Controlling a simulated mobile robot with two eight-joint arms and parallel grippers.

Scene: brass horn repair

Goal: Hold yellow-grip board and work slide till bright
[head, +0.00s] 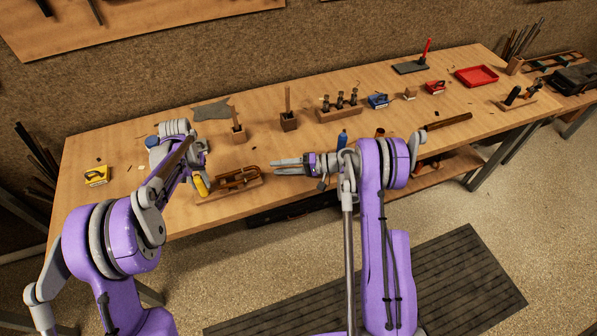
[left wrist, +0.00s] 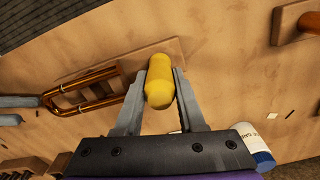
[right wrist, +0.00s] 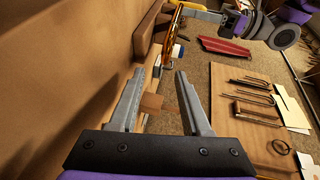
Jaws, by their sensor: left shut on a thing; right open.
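The wooden board (head: 215,192) lies near the table's front edge with its yellow grip (head: 201,186) at the left end. The brass slide (head: 238,179), a long U-shaped tube, rests on the board. My left gripper (left wrist: 163,84) is shut on the yellow grip (left wrist: 158,82), one finger on each side. My right gripper (head: 276,167) is open and empty just right of the slide. Its fingers point toward the slide, which also shows beyond them in the right wrist view (right wrist: 173,36). In the head view, my left arm partly hides the left gripper.
A bottle with a blue cap (left wrist: 256,143) stands near my left gripper. A blue bottle (head: 342,138) is beside my right arm. Bare tabletop lies behind the board.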

